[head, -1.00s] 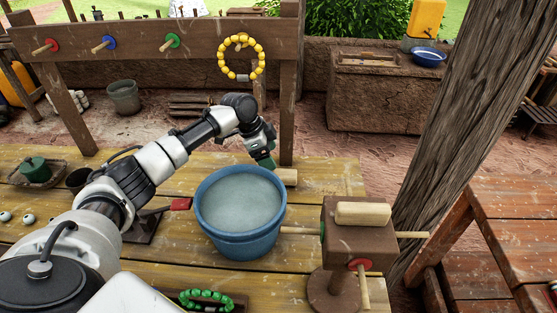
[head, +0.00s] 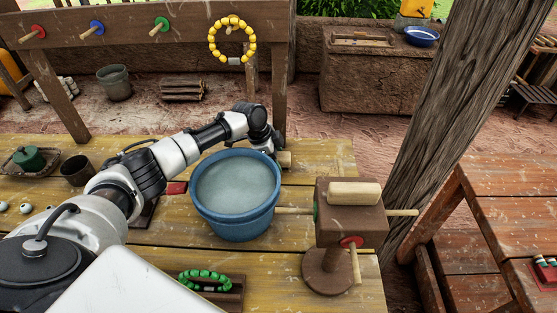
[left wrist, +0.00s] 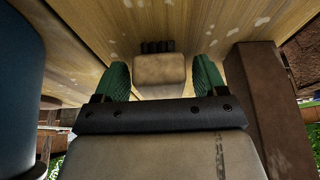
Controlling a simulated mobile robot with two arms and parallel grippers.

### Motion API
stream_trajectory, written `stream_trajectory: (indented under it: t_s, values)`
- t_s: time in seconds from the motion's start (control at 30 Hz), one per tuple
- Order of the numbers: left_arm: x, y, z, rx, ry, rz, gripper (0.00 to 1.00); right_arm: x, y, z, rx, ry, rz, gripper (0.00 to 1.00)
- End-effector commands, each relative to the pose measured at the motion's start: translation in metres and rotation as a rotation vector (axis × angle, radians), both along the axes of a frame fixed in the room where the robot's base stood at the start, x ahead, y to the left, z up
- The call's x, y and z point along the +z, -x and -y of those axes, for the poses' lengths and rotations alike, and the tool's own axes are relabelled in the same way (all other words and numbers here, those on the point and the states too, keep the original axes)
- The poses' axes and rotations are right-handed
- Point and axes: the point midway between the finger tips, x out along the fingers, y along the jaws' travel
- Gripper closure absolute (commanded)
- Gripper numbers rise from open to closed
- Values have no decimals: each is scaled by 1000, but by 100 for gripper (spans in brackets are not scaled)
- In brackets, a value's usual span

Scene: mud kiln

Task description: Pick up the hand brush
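The hand brush shows in the left wrist view as a pale wooden block (left wrist: 160,72) with dark bristle tufts at its far end, on the plank table. In the head view only a pale end of it (head: 285,159) shows behind the blue bucket. My left gripper (left wrist: 162,80) is open. Its two green fingers stand on either side of the block, with a gap on each side. In the head view the left gripper (head: 268,151) is low behind the bucket, its fingertips mostly hidden by it. My right gripper is not in view.
The blue bucket (head: 237,218) of water stands close beside my left gripper. A wooden post stand (head: 350,222) with pegs is to its right. A rack (head: 190,35) with a yellow bead ring (head: 232,22) rises behind. Green beads (head: 204,277) lie in front.

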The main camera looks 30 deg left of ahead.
Motion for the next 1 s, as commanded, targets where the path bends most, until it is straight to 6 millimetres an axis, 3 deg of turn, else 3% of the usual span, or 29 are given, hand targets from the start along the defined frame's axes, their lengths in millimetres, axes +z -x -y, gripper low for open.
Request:
stream_trajectory:
  t_s: [0.03,0.3,0.67,0.9,1.0]
  values:
    - [0,0,0,0,0,0,36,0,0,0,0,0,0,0]
    - [0,0,0,1,0,0,76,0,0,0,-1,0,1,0]
    - [6,-1,0,1,1,3,76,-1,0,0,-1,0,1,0]
    - [40,-1,0,-1,0,6,76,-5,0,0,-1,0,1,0]
    - [53,1,22,-7,3,5,76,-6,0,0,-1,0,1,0]
